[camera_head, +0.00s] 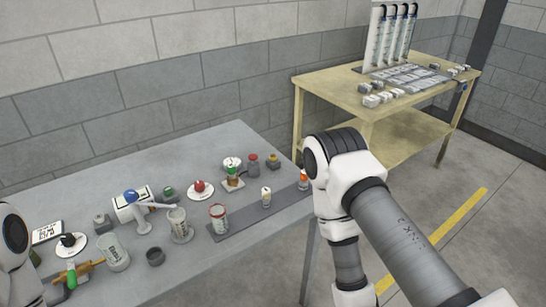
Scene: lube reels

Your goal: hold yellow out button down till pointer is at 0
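A small box with a yellow-orange top (273,161) stands at the back right of the grey table; it may be the yellow out button, but its label is too small to read. A round white dial (231,163) stands to its left, behind a small fitting with a green part; its pointer cannot be read. Neither gripper is in view. Part of my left arm shows at the left edge, and my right arm bends down at the right, beside the table's right end.
The grey table (235,139) holds a red knob on a white disc (200,188), a blue-topped lever (131,197), a green button (168,192), several jars and an orange fitting (78,271). A yellow bench (322,82) with tubes stands behind at right.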

